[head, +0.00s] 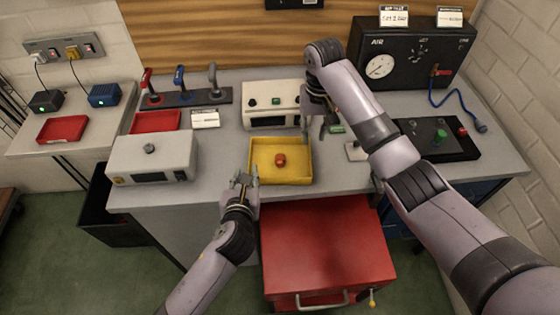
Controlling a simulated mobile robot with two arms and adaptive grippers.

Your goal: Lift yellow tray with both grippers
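The yellow tray (303,180) lies on the grey workbench near its front edge, with a small red-orange round part (280,160) inside it. My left gripper (246,177) is at the tray's left front corner, its fingers pointing up toward the tray's left wall. Its fingers look a little apart, but whether they touch the wall is unclear. My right gripper (314,128) hangs above the bench just past the tray's right back corner, pointing down. Its fingers look apart, with nothing seen between them. My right forearm covers the bench to the right of it.
A white box with a green button (262,116) stands right behind the tray. Another white box (150,160) stands to the left. A red cabinet (325,240) stands in front of the bench. A black control panel (432,137) and a black AIR box (400,65) are at right.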

